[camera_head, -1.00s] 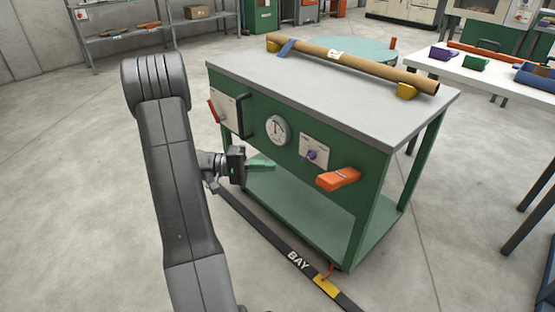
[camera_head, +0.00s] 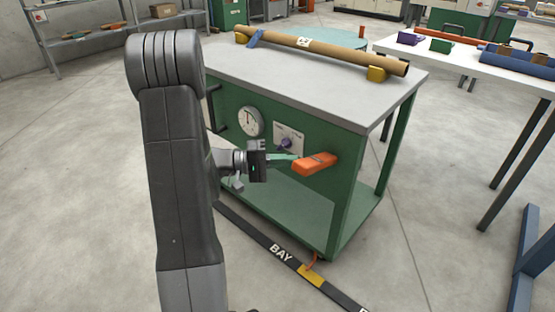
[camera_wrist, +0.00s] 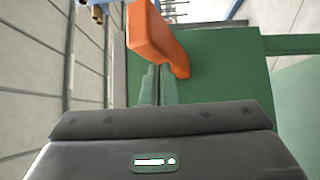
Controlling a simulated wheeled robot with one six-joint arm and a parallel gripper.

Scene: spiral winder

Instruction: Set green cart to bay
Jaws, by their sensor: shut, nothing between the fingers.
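The green cart (camera_head: 345,190) stands in the middle of the head view, with a grey top (camera_head: 340,100). An orange handle (camera_head: 315,164) sticks out of its front panel near the right end. The handle also shows in the wrist view (camera_wrist: 155,35), just beyond my fingertips. My gripper (camera_head: 298,160) is shut and empty, its green fingers pointing at the handle's near end. I cannot tell whether the fingertips touch it. A black floor strip marked BAY (camera_head: 265,242), with a yellow patch (camera_head: 312,276), runs along the floor in front of the cart.
A long brown tube (camera_head: 330,52) lies on yellow blocks on the cart top. A gauge (camera_head: 250,121) and a purple knob (camera_head: 285,144) sit on the front panel. A white table (camera_head: 470,68) stands at right. A blue frame (camera_head: 525,265) is at lower right. Floor at left is clear.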

